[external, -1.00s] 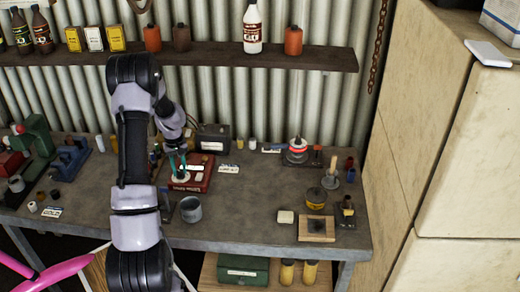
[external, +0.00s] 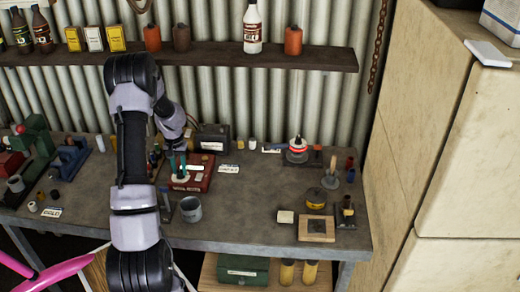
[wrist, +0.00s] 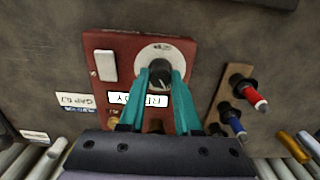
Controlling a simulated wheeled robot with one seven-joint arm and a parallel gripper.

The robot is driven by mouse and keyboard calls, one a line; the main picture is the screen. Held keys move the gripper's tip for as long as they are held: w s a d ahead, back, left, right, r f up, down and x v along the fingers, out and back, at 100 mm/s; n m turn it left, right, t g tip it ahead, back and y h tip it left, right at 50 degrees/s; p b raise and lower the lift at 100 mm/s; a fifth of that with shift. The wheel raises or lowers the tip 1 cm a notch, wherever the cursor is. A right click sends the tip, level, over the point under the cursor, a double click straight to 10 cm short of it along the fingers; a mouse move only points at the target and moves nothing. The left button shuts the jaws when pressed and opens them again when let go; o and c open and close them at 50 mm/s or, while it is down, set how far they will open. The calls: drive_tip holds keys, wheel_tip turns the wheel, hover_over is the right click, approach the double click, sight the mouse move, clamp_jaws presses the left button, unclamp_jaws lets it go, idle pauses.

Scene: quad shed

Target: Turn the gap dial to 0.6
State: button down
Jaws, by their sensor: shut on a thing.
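The gap dial (wrist: 149,54) is a pale round disc with a dark knob (wrist: 160,72) at its centre. It is on a red box (wrist: 105,48) on the bench, and the box also shows in the external view (external: 205,180). My gripper (wrist: 161,70) has teal fingers, shut on the dark knob from both sides. In the external view my gripper (external: 178,172) points down at the dial. The dial's marks are too small to read, and the fingers cover part of the disc. A white label (wrist: 138,99) and a pale block (wrist: 105,65) are on the box.
A wooden holder with red and blue plugs (wrist: 240,95) stands beside the box. A grey mug (external: 191,209) stands in front of it, and a dark box (external: 213,137) behind it. The bench (external: 245,205) is clear to the right of the mug.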

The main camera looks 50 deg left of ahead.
sight(178, 172)
drive_tip(key=shift+m, duration=1.2)
drive_tip(key=c, duration=0.6)
unclamp_jaws()
wheel_tip(178, 172, up, 11)
drive_tip(key=shift+f, duration=0.1)
